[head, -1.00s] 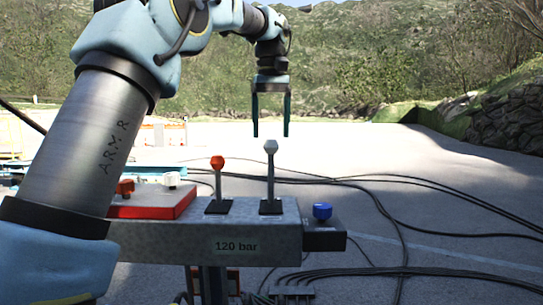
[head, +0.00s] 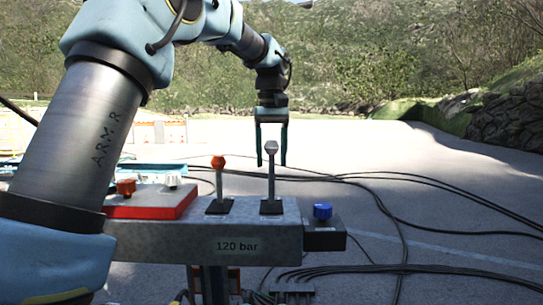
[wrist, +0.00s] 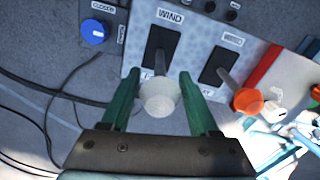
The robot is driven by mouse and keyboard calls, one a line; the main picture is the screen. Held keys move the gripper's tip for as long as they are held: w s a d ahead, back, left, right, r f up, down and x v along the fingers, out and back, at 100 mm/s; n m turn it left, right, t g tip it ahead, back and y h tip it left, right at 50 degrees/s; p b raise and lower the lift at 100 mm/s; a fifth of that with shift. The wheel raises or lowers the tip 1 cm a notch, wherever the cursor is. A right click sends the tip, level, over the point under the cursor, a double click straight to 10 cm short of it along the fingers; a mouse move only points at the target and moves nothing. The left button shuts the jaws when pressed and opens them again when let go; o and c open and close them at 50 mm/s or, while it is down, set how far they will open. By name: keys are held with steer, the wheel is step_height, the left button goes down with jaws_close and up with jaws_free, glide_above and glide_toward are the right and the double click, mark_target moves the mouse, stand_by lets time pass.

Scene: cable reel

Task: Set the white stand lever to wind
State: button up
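The white stand lever (head: 271,174) stands up from its dark slot on the grey control stand (head: 160,240). In the wrist view its white knob (wrist: 159,97) lies between the two green fingers, and the slot's far end is labelled WIND. My gripper (head: 271,164) is open, with its fingertips around the knob's height. The fingers show a gap on both sides of the knob in the wrist view. The label at the slot's near end is mostly hidden by the lever and a finger.
An orange-knobbed lever (head: 218,175) stands close on the left. A red box (head: 150,203) with red and white knobs is further left. A blue knob (head: 322,211) sits on a dark box at the right. Black cables (head: 400,200) cross the ground.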

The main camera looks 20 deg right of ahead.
jaws_close()
stand_by(0.6)
